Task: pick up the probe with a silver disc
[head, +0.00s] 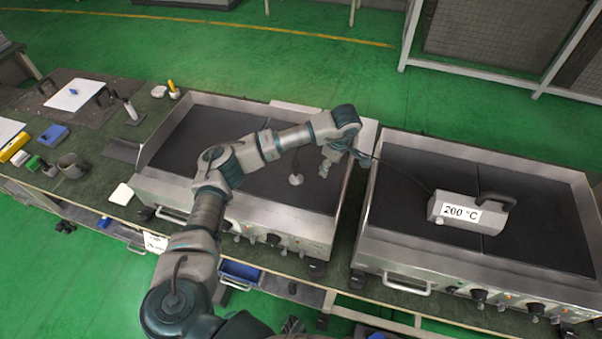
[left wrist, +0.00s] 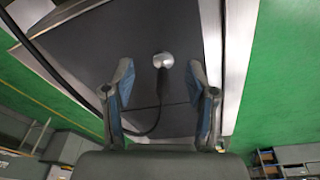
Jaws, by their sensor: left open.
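The probe has a round silver disc (head: 295,179) and lies on the dark plate of the left griddle. In the left wrist view the silver disc (left wrist: 163,60) shows with a dark handle running toward me and a black cable curving away left. My left gripper (head: 326,168) is above the same griddle, just right of the disc in the head view. In the left wrist view my left gripper (left wrist: 161,80) is open, with the probe between its fingers in the picture; it does not hold it. The probe's handle is hardly visible in the head view. My right gripper is not in view.
The right griddle (head: 400,190) carries a grey meter (head: 468,211) reading 200 °C, with a black handle and a cable running toward my left gripper. Raised steel rims edge both griddles. A workbench at left holds a white board (head: 73,95), a mug (head: 72,165) and other tools.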

